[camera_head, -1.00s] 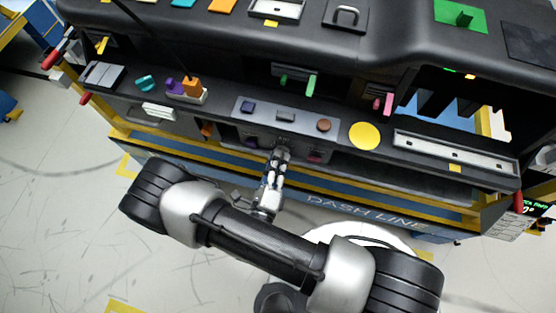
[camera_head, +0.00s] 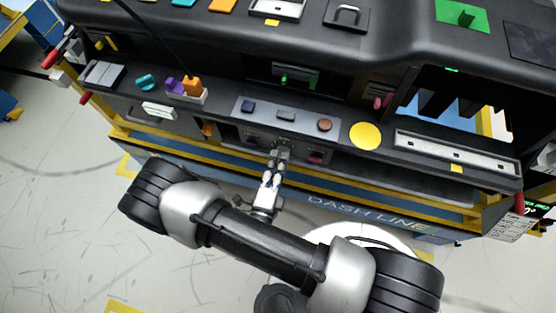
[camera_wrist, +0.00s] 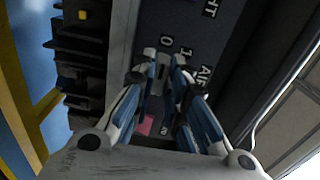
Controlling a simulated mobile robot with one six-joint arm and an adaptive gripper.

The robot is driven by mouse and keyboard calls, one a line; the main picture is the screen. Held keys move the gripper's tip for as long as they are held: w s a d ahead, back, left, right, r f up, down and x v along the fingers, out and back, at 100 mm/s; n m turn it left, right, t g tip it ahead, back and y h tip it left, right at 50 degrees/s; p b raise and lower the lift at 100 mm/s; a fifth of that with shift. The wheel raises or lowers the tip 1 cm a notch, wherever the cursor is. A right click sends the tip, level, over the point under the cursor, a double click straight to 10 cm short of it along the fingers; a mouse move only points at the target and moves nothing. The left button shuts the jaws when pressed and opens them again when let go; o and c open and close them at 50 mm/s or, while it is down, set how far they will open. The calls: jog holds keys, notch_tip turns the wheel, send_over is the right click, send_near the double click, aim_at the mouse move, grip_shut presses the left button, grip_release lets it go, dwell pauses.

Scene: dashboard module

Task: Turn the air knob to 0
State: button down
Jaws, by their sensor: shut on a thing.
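My gripper (camera_head: 281,146) reaches the lower front panel of the dashboard module in the head view. In the wrist view my gripper (camera_wrist: 166,72) has its fingers closed in at the dark panel (camera_wrist: 185,30), beside the printed "AIR" label (camera_wrist: 205,76) and the marks "0" (camera_wrist: 166,41) and "1" (camera_wrist: 186,51). It is shut on the air knob, which the fingers almost wholly hide, so its pointing direction cannot be told. A pink piece (camera_wrist: 146,125) shows below, between the fingers.
A grey shelf plate with coloured buttons (camera_head: 285,115) overhangs just above my gripper. A yellow disc (camera_head: 365,136) lies to its right. The blue and yellow "DASH LINE" rail (camera_head: 370,208) runs below. Open floor (camera_head: 60,220) lies at the lower left.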

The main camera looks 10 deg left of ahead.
jog(key=c, duration=1.6)
grip_release()
jog(key=s, duration=1.2)
jog(key=shift+a, duration=0.45)
jog(key=shift+r, duration=0.1)
